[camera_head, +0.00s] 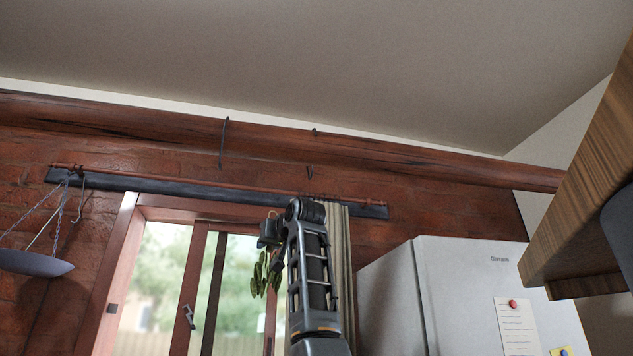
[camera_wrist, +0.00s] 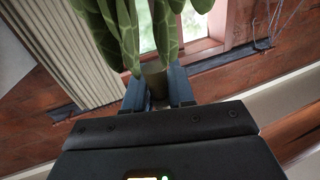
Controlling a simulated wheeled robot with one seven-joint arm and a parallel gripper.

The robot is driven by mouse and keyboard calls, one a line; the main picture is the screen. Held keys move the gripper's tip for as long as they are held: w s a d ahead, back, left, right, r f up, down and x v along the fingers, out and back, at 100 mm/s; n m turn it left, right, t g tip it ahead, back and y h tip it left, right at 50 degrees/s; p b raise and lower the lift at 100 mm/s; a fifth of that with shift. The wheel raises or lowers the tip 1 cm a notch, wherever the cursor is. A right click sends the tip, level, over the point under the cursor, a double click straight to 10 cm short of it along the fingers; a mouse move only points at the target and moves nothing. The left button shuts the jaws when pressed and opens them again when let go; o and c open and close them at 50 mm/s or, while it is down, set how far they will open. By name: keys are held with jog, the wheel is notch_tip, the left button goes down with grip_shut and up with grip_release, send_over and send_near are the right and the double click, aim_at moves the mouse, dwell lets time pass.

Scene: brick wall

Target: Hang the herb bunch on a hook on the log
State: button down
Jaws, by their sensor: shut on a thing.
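My gripper (camera_head: 271,238) is raised in front of the window, below the log. In the wrist view my gripper (camera_wrist: 160,92) is shut on the stem end of the herb bunch (camera_wrist: 130,30), with leaves spreading away from the fingers. The log (camera_head: 400,158) runs across the top of the wall. A longer dark hook (camera_head: 223,140) hangs over the log at the left, and a smaller hook (camera_head: 310,172) shows right of it. Both look empty.
A curtain rail (camera_head: 130,183) runs below the log with a curtain (camera_head: 340,260) on it. A hanging scale (camera_head: 35,262) is at the left. A white fridge (camera_head: 450,290) and a wooden cabinet (camera_head: 570,210) stand at the right.

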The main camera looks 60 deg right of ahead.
jog(key=s+a+r+m+g+h, duration=0.1)
jog(key=s+a+r+h, duration=0.1)
jog(key=s+r, duration=1.35)
jog(key=w+d+f+p, duration=0.3)
jog(key=w+d, duration=0.4)
jog(key=shift+d+f, duration=0.2)
jog(key=shift+d, duration=0.15)
dwell(0.3)
dwell(0.7)
jog(key=c, duration=0.9)
grip_release()
jog(key=shift+s+f, duration=0.1)
jog(key=b+v, duration=0.2)
jog(key=v, duration=0.5)
jog(key=shift+s+a+b, duration=0.25)
jog(key=shift+b, duration=0.15)
